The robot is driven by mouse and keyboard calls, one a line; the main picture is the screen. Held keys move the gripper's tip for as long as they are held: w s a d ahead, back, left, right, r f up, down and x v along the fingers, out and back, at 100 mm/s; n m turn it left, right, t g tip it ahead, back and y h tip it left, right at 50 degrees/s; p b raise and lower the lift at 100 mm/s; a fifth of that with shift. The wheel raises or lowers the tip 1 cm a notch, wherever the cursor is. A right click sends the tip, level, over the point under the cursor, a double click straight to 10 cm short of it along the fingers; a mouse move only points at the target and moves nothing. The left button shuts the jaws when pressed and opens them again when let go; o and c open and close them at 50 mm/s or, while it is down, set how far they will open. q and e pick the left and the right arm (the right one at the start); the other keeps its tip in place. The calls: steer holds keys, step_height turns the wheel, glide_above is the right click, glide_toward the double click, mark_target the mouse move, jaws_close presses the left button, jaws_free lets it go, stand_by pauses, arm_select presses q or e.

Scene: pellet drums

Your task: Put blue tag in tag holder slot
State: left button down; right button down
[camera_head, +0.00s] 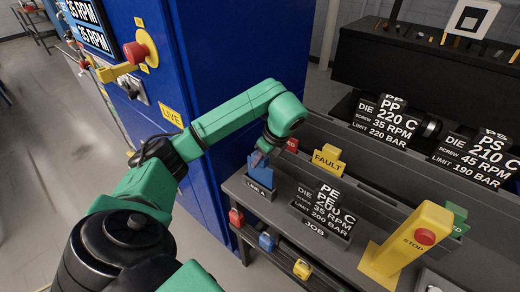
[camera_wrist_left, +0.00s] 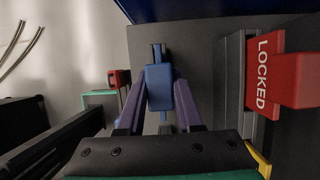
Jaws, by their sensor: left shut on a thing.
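The blue tag (camera_head: 259,174) is upright at the holder labelled LINE A (camera_head: 262,191) at the left end of the grey bench. Its lower edge meets the holder's front plate in the head view; I cannot tell how deep it sits. My left gripper (camera_head: 264,156) is above it. In the left wrist view the blue tag (camera_wrist_left: 160,90) is between the two purple fingers of my left gripper (camera_wrist_left: 160,100), which is shut on it. My right gripper is not in view.
A red LOCKED tag (camera_wrist_left: 264,72) stands close to the right of the gripper. A yellow FAULT tag (camera_head: 327,158) and a PE sign (camera_head: 328,203) stand nearby. A yellow STOP post (camera_head: 408,243) stands at right. A blue cabinet (camera_head: 222,60) rises behind my arm.

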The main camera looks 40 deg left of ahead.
arm_select(q)
steer(key=f, duration=0.1)
steer(key=f+b, duration=0.1)
steer(key=f, duration=0.1)
steer(key=shift+s+f, duration=0.1)
steer(key=shift+s, duration=0.25)
steer(key=shift+w, duration=0.15)
steer(key=c, duration=0.6)
jaws_free()
steer(key=shift+f, duration=0.1)
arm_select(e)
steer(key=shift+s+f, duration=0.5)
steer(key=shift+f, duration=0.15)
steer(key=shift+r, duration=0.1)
arm_select(q)
steer(key=p, duration=0.6)
glide_toward(259, 168)
steer(key=shift+v, duration=1.2)
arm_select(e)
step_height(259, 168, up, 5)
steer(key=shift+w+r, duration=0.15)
